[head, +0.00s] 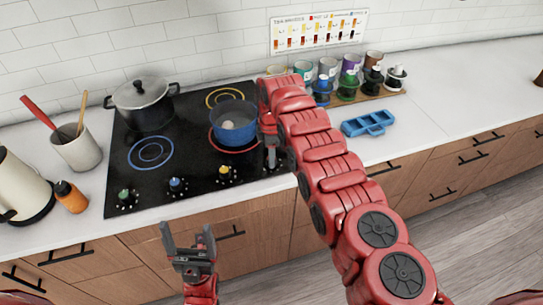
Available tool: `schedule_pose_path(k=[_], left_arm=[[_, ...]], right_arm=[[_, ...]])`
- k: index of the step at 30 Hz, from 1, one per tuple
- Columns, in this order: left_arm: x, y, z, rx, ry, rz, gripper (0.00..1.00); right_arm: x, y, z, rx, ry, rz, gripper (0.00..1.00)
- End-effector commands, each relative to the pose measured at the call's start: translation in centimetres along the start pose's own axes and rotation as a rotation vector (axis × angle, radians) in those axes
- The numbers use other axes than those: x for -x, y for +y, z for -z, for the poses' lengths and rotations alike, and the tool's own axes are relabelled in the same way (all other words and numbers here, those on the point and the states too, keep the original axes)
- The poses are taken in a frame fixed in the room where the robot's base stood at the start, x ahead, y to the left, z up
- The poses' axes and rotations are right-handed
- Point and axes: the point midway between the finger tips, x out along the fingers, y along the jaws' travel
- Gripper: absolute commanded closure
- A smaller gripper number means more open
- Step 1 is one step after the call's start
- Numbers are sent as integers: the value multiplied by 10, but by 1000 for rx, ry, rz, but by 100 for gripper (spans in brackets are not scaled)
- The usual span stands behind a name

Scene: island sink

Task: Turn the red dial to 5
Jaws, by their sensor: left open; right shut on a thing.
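The black cooktop (190,150) has a row of dials along its front edge: a green dial (124,196), a blue dial (176,184) and a yellow dial (224,171). My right gripper (271,160) points down at the right end of this row and is shut on the red dial. The gripper and arm hide that dial, so its setting cannot be read. My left gripper (186,238) is open and empty, in front of the counter's drawers and apart from the cooktop.
A blue pot (234,132) with a pale round thing inside stands on the red-ringed burner, close to my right gripper. A lidded pot (143,104) stands at the back left.

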Motion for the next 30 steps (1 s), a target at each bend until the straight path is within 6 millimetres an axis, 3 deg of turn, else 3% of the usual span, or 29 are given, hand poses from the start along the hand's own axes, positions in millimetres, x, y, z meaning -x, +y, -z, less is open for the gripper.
schedule_pose_path(k=[11,30], left_arm=[[19,1,-3,0,0,0,15],[73,4,-12,0,0,0,15]], right_arm=[[-4,0,0,-355,1,-1,100],[-3,1,0,-964,1,-2,100]])
